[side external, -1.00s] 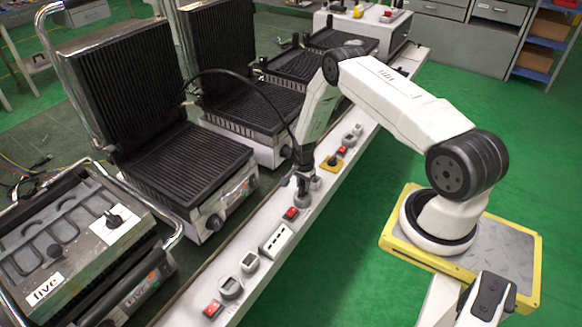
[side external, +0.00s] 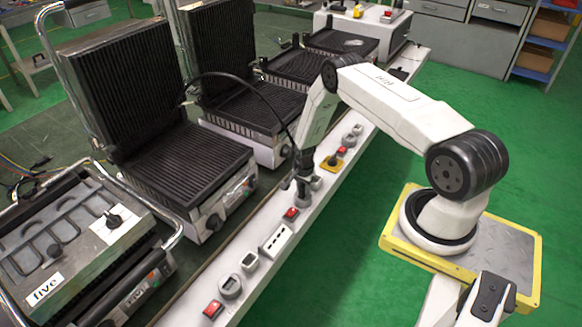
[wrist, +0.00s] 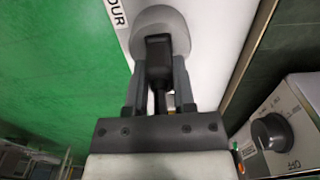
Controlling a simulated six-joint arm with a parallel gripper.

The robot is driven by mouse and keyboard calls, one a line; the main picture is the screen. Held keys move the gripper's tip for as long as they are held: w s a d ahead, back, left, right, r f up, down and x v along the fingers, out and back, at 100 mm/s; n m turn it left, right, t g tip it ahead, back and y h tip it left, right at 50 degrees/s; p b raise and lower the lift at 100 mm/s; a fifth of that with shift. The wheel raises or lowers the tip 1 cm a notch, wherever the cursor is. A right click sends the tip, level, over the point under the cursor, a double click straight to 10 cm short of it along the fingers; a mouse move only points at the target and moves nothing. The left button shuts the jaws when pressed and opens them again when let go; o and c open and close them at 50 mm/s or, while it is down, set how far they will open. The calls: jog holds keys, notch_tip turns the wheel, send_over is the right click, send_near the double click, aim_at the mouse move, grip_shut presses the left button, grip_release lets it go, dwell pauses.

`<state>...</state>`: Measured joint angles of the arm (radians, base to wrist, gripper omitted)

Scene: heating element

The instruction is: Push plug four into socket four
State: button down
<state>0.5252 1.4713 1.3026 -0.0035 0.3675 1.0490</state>
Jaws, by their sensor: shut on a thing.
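Plug four (wrist: 157,48) is a black plug held between the two fingers of my gripper (wrist: 161,62) in the wrist view. Its cord runs back between the fingers. Socket four (wrist: 170,16) is a round grey housing on the white strip, beside a label ending in "OUR". The plug's front end is at the socket, and how deep it sits is hidden. In the side external view my gripper (side external: 302,190) points down at the strip, and the plug and socket are mostly hidden there. A black cable (side external: 262,92) arches from the grill to my gripper.
The white strip (side external: 325,200) carries other sockets and red switches (side external: 291,214), with a multi-outlet block (side external: 276,240) nearer the camera. Open contact grills (side external: 185,155) line its left side.

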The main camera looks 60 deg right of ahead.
aim_at(303, 187)
jog(key=shift+f, duration=0.25)
jog(key=shift+c, duration=1.8)
grip_release()
jog(key=shift+r, duration=0.15)
jog(key=shift+r, duration=3.8)
